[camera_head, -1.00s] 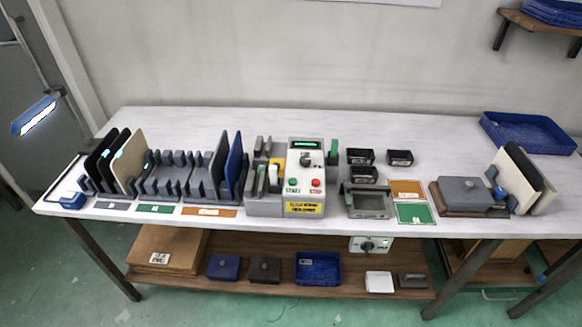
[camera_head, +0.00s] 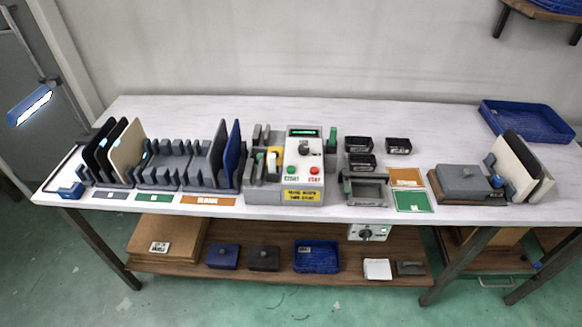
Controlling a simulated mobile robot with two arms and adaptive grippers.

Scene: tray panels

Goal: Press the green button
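The green button (camera_head: 291,170) sits on the sloped front of a light grey control box (camera_head: 304,150) near the middle of the table, above a label that appears to read START. A red button (camera_head: 314,170) is to its right, over a STOP label. A dark knob and a small display are above them, and a yellow label (camera_head: 301,195) is below. Neither of my grippers shows in the head view, and nothing covers the green button.
A rack with upright panels (camera_head: 175,165) stands left of the box. Small black bins (camera_head: 358,144), a grey tray (camera_head: 366,191) and a grey lidded block (camera_head: 463,180) are to the right. A blue crate (camera_head: 525,122) sits at the back right. The table's back strip is clear.

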